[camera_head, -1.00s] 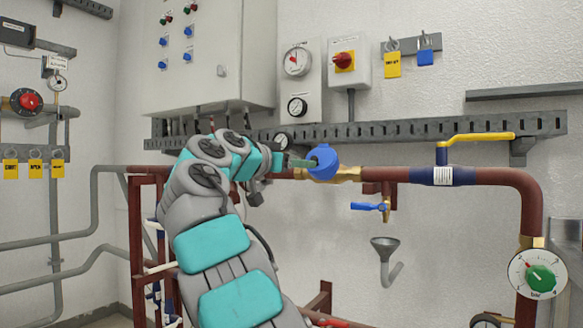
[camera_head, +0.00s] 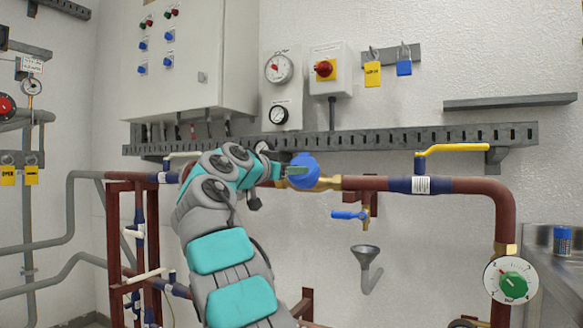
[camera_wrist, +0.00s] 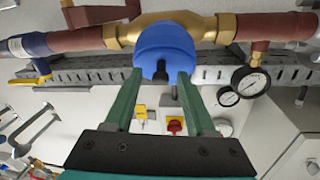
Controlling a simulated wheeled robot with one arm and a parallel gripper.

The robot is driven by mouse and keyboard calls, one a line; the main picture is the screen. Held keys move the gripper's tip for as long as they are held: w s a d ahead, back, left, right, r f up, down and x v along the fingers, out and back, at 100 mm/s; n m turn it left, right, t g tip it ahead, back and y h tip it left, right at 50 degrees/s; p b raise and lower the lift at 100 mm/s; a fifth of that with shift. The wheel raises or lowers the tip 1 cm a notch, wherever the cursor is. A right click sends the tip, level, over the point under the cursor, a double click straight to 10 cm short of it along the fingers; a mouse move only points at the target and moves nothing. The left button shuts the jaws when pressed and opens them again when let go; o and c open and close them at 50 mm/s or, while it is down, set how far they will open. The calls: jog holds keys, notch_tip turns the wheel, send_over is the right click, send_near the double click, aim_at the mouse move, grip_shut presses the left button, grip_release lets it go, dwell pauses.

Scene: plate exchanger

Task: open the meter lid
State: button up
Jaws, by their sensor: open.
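The meter is a brass body (camera_head: 322,183) with a round blue lid (camera_head: 306,165), set in the red-brown pipe. In the wrist view the blue lid (camera_wrist: 168,42) is at top centre, in front of the brass body (camera_wrist: 215,28), with a small dark notch at its lower edge. No dial face shows. My gripper (camera_head: 295,171) is at the lid's left side in the head view. In the wrist view my gripper (camera_wrist: 160,78) is open, its two green fingers reaching to either side of the lid's lower edge. I cannot tell whether they touch it.
A yellow-handled valve (camera_head: 452,149) and a blue-handled tap (camera_head: 350,215) are on the pipe to the right. A slotted grey rail (camera_head: 380,140) runs behind and above. A pressure gauge (camera_wrist: 250,80) is close by in the wrist view. A funnel (camera_head: 365,256) hangs below.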

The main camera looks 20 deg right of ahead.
jog(key=shift+c, duration=0.2)
grip_shut()
dwell(1.1)
